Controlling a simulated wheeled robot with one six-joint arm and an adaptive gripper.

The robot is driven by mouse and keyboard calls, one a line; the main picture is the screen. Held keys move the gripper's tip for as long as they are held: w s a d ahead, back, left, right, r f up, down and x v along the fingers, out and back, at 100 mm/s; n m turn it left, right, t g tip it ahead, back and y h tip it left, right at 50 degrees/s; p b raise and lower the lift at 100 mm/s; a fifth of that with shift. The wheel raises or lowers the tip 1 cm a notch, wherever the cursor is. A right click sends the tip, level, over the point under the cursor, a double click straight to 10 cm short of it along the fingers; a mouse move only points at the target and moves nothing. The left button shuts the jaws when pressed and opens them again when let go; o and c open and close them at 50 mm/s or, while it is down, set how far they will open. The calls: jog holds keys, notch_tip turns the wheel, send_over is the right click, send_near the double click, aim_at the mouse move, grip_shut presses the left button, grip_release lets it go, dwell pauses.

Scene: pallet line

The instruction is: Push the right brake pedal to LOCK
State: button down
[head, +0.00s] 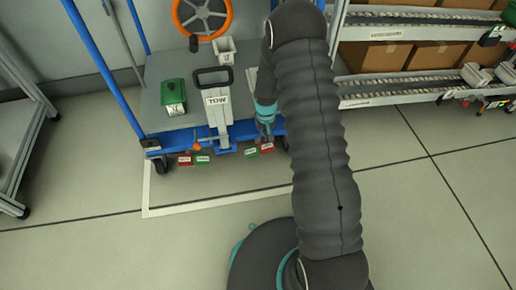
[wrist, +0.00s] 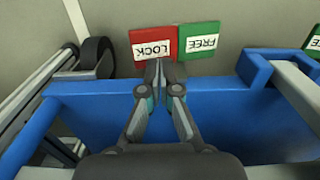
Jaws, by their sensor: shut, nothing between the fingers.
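The cart's right-hand brake labels are a green FREE plate (head: 250,152) and a red LOCK plate (head: 267,148) below the blue front rail. In the wrist view the red LOCK plate (wrist: 153,47) and green FREE plate (wrist: 198,42) appear upside down. My gripper (head: 267,136) points down at the rail by these plates. In the wrist view my gripper (wrist: 160,66) is shut and empty, its tips overlapping the lower edge of the LOCK plate near the seam with FREE. The right pedal itself is not visible; my gripper may hide it. The left pedal (head: 197,146) is orange.
The blue cart (head: 220,140) carries a green box (head: 173,97), an orange wheel (head: 203,17) and a TOW handle (head: 215,100). Shelves with cardboard boxes (head: 385,57) stand to the right. A metal rack (head: 25,135) is at left. The floor in front is clear.

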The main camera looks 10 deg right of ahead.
aim_at(265, 147)
jog(key=shift+f+b, duration=1.75)
jog(key=shift+f, duration=0.8)
dwell(1.5)
dwell(0.4)
jog(key=shift+r+p, duration=1.95)
jog(key=shift+r, duration=1.6)
jog(key=s+g, duration=0.2)
jog(key=s, duration=0.4)
jog(key=s+r+t+p, duration=0.2)
jog(key=s+r, duration=0.6)
jog(key=r, duration=0.7)
jog(key=s+r+t+p, duration=0.2)
jog(key=s+r, duration=0.6)
jog(key=r, duration=0.7)
jog(key=s+r+t+p, duration=0.2)
jog(key=s+r, duration=0.6)
jog(key=r, duration=0.8)
jog(key=shift+s+t, duration=0.25)
jog(key=shift+t, duration=0.55)
